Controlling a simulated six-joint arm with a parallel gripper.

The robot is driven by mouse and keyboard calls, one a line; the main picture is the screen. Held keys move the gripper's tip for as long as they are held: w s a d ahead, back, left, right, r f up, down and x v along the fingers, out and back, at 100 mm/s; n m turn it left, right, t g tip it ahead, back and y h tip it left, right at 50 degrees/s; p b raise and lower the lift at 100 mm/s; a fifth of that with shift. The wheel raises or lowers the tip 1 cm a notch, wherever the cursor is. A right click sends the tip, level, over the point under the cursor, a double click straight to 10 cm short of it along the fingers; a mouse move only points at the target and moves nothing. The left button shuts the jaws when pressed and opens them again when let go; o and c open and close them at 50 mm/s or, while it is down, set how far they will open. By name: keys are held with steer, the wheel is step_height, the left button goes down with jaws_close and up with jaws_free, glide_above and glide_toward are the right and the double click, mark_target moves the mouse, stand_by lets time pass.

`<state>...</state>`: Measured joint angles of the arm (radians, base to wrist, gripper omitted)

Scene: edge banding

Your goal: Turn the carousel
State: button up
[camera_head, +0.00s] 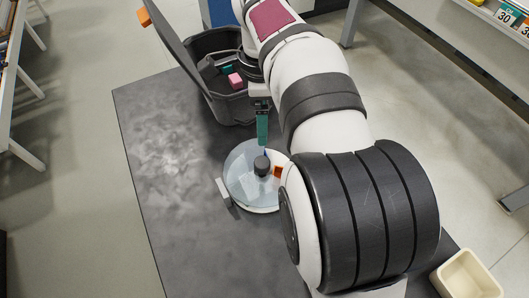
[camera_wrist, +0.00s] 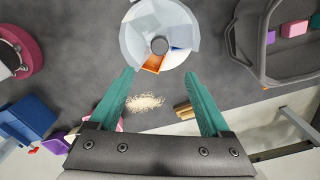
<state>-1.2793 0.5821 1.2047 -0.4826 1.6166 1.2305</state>
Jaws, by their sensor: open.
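The carousel (camera_head: 240,184) is a round, pale, glassy-topped disc on the dark work surface, with a dark knob (camera_head: 262,166) at its centre and an orange section (camera_head: 278,172) on its right side. In the wrist view the carousel (camera_wrist: 133,42) is at the top, with its knob (camera_wrist: 159,46) and the orange section (camera_wrist: 152,64) on the near side. My gripper (camera_head: 263,146) points down by the far side of the knob, with teal fingers. In the wrist view my gripper (camera_wrist: 159,73) is open and empty, its fingers apart, short of the knob. My arm hides part of the carousel's right side.
A dark open bin (camera_head: 232,108) with a pink block (camera_head: 235,81) stands behind the carousel. A cream tray (camera_head: 468,275) is at the lower right. The wrist view shows a blue box (camera_wrist: 28,118) and a pale grainy pile (camera_wrist: 145,102). The dark surface left of the carousel is clear.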

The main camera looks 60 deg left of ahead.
mark_target(262, 162)
step_height(262, 162, down, 15)
steer(key=shift+f, duration=0.15)
jaws_close()
stand_by(0.4)
